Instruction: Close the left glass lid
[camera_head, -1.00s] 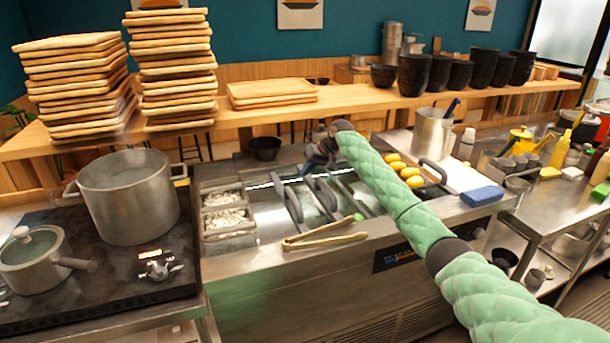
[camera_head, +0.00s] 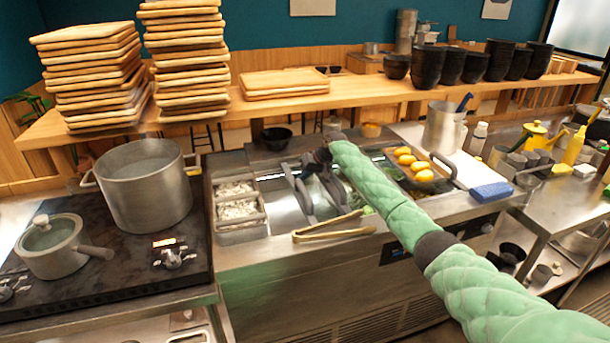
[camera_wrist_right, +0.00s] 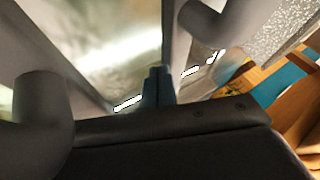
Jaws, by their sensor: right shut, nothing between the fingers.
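The glass lids sit on the steel counter unit, with dark curved handles (camera_head: 298,192) just left of my right arm. A pale, shiny surface (camera_head: 280,208) shows beside them; I cannot tell glass from open well there. My right gripper (camera_head: 308,172) is over the handles, pointing down, and partly hidden by the arm. In the right wrist view its shut fingers (camera_wrist_right: 157,86) are between two grey handle bars (camera_wrist_right: 40,110), with nothing held. Contact with a handle is unclear. My left gripper is not in view.
Wooden tongs (camera_head: 333,228) lie on the unit's front edge. Topping bins (camera_head: 238,225) are left of the lids. A tray with yellow food (camera_head: 422,172) and a blue sponge (camera_head: 491,192) are right. A large pot (camera_head: 147,190) stands on the stove. A wooden shelf (camera_head: 345,98) runs behind.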

